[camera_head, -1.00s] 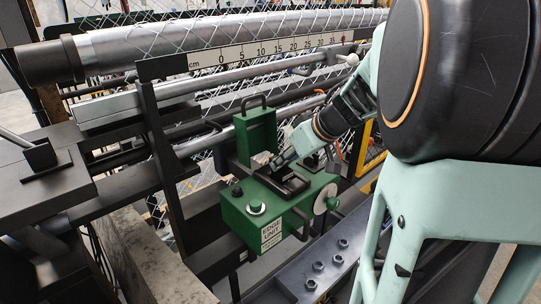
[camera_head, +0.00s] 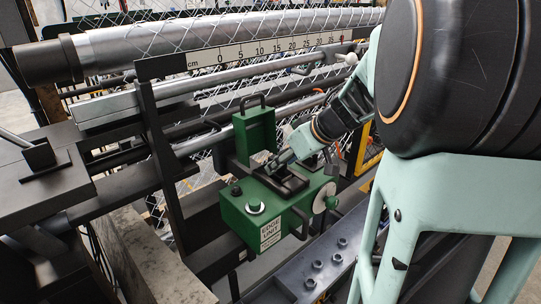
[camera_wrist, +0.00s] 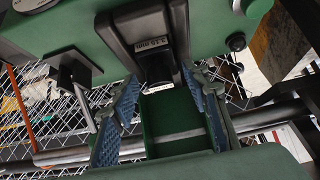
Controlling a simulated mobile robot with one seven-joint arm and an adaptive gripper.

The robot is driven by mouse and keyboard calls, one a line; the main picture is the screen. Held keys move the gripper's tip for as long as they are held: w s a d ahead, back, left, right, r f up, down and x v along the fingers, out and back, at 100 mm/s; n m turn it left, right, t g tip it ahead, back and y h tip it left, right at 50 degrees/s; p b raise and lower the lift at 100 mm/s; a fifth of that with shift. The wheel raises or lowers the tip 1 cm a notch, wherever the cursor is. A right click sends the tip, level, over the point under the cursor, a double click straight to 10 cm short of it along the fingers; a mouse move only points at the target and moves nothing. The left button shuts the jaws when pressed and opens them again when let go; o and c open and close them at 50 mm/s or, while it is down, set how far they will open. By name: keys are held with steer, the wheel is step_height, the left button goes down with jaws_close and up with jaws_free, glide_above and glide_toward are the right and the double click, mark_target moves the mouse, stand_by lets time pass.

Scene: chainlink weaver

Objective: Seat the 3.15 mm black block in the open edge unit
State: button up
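The green edge unit (camera_head: 240,212) stands with its lid (camera_head: 255,130) raised. Its open top holds dark parts. In the wrist view, the black block (camera_wrist: 158,70) bears a "3.15 mm" label and lies within a dark frame (camera_wrist: 120,35). My gripper (camera_wrist: 163,76) has its blue-padded fingertips on either side of the block's near end. Whether both pads touch the block cannot be told. In the head view, my gripper (camera_head: 281,160) reaches down at a slant to the unit's open top, and the block is not clearly distinguishable there.
A ruler rail (camera_head: 240,53) and a large roller (camera_head: 110,50) with chain-link mesh run behind the unit. A round white disc (camera_head: 320,202) and a dark handle are on the unit's right side. A rail with several bolts (camera_head: 317,265) lies in front.

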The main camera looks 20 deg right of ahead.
steer(key=shift+s, duration=0.1)
steer(key=v, duration=0.7)
steer(key=shift+r, duration=0.2)
